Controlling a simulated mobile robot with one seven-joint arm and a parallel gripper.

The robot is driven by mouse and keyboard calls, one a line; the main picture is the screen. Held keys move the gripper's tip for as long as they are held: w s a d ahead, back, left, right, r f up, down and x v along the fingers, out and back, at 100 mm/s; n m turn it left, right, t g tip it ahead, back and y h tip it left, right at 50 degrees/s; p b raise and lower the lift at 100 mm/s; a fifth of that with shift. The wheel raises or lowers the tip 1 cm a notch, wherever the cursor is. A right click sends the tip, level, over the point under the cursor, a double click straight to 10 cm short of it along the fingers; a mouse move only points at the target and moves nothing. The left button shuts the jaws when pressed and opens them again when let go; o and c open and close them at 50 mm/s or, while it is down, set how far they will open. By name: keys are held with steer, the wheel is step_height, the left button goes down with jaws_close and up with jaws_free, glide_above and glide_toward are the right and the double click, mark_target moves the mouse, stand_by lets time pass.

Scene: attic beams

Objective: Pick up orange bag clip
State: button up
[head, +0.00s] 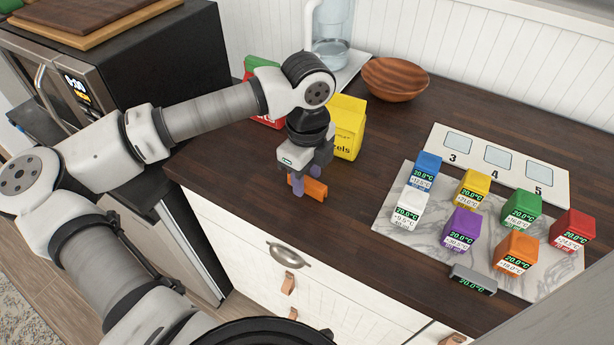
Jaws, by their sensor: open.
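The orange bag clip (313,189) lies on the dark wooden counter near its front edge, in front of the yellow bag. My gripper (302,187) points down over it with its purple-grey fingers open. The fingers reach down to the clip's level at its left end. One finger stands in front of the clip and hides part of it. I cannot tell whether the fingers touch it.
A yellow bag (347,125) stands just behind my gripper, and a red bag (268,121) is partly hidden by my arm. A wooden bowl (394,79) is at the back. Several coloured thermometer blocks stand on a marble board (395,224) at right. Bare counter lies between.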

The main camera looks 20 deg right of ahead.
steer(key=shift+f, duration=0.65)
jaws_close()
